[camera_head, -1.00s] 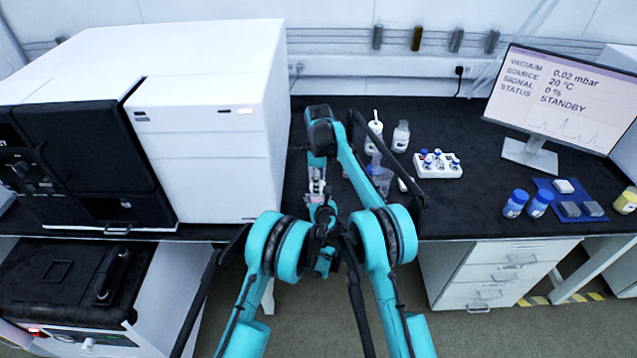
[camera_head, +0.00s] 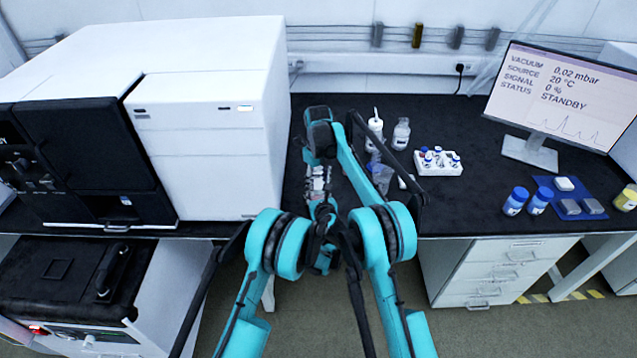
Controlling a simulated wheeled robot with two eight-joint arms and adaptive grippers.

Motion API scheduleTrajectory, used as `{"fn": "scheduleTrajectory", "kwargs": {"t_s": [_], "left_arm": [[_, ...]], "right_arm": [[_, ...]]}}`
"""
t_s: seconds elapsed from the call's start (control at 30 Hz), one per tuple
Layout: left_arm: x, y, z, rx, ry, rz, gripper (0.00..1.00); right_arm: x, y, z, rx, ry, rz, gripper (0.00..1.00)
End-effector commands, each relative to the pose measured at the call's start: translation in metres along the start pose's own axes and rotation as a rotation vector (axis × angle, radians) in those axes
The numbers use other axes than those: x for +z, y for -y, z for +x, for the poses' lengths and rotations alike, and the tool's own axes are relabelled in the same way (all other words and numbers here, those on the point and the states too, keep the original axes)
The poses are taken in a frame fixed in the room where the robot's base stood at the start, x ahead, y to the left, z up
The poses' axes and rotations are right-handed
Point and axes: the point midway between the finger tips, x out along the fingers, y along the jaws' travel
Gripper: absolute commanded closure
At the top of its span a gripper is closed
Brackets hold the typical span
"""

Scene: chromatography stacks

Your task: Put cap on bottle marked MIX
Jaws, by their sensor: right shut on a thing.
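My right gripper (camera_head: 318,184) is over the dark bench, between the white instrument and the glassware, partly covered by my arm links. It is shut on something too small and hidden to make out. My left gripper cannot be made out among the arm links. A clear bottle (camera_head: 401,136) with a pale label stands at the back of the bench. A white rack (camera_head: 438,169) holds several small vials, some with blue tops. No MIX marking is legible on any bottle, and I cannot tell a loose cap apart.
A white squeeze bottle (camera_head: 375,126) and a clear beaker (camera_head: 381,180) stand right of my arm. Two blue-capped jars (camera_head: 515,201), a blue mat (camera_head: 552,187) and a monitor (camera_head: 558,95) are at the right. The large white instrument (camera_head: 205,150) blocks the left.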

Motion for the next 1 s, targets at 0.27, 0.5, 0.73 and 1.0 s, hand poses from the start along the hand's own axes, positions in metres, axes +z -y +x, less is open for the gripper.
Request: {"fn": "scheduleTrajectory", "kwargs": {"t_s": [0.27, 0.5, 0.73, 1.0], "left_arm": [[0.000, 0.000, 0.000, 0.000, -0.001, 0.000, 1.00], [0.000, 0.000, 0.000, 0.000, -0.001, 0.000, 1.00], [0.000, 0.000, 0.000, 0.000, -0.001, 0.000, 1.00], [0.000, 0.000, 0.000, 0.000, 0.000, 0.000, 1.00]], "right_arm": [[0.000, -0.001, 0.000, 0.000, 0.001, 0.155, 0.75], [0.000, 0.000, 0.000, 0.000, 0.001, 0.152, 0.41], [0.000, -0.001, 0.000, 0.000, 0.000, 0.151, 0.36], [0.000, -0.001, -0.021, 0.000, 0.000, 0.151, 0.36]]}}
